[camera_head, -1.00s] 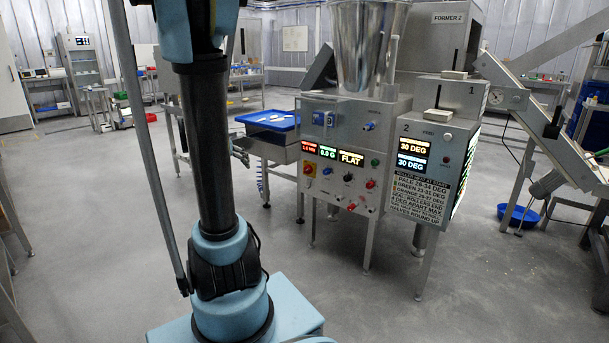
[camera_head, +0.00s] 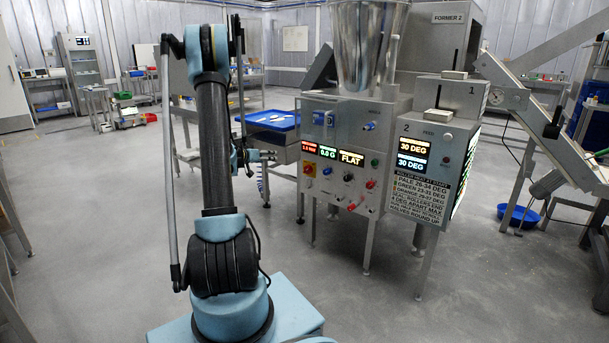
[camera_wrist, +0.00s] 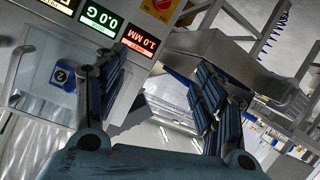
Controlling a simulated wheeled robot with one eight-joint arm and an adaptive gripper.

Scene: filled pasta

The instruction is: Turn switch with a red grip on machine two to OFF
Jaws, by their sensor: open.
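The steel machine (camera_head: 345,110) labelled FORMER 2 stands right of my arm. On its front panel a red grip on a yellow plate (camera_head: 310,169) sits below the lit red display at the left edge. It also shows in the wrist view at the top edge, a red grip on yellow (camera_wrist: 160,5), partly cut off. Which way the grip points is too small to tell. My gripper (camera_head: 264,156) is left of the panel, apart from it. In the wrist view my gripper (camera_wrist: 158,85) has its dark ribbed fingers spread, with nothing between them.
Other red knobs (camera_head: 371,184) sit lower on the panel. A blue tray (camera_head: 272,120) lies on a steel stand left of the panel, close behind my gripper. A heater box (camera_head: 425,150) with two displays stands right. The floor in front is open.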

